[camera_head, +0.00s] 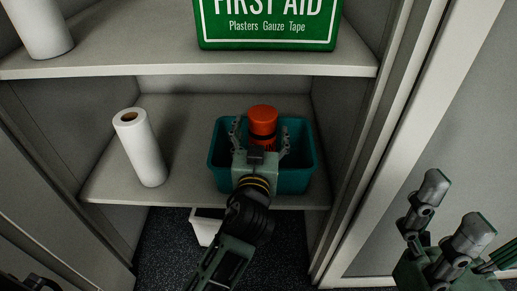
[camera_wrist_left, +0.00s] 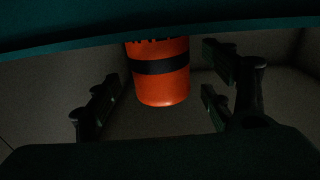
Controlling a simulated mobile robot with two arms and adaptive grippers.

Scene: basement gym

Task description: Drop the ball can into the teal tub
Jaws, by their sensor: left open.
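The orange ball can (camera_head: 262,121) with a black band is at the teal tub (camera_head: 304,175) on the lower shelf. In the head view its top shows against the tub's back rim and its lower part is hidden behind my gripper. My left gripper (camera_head: 262,133) is over the tub, with one finger on each side of the can. In the left wrist view the can (camera_wrist_left: 161,82) is between the spread fingers (camera_wrist_left: 160,92), with gaps on both sides. Whether the can rests on the tub's floor is hidden.
A white paper roll (camera_head: 143,155) stands left of the tub on the lower shelf (camera_head: 185,115). A green first aid box (camera_head: 265,22) and another white roll (camera_head: 38,28) are on the upper shelf. A white container (camera_head: 204,229) is below. The cabinet frame is close on the right.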

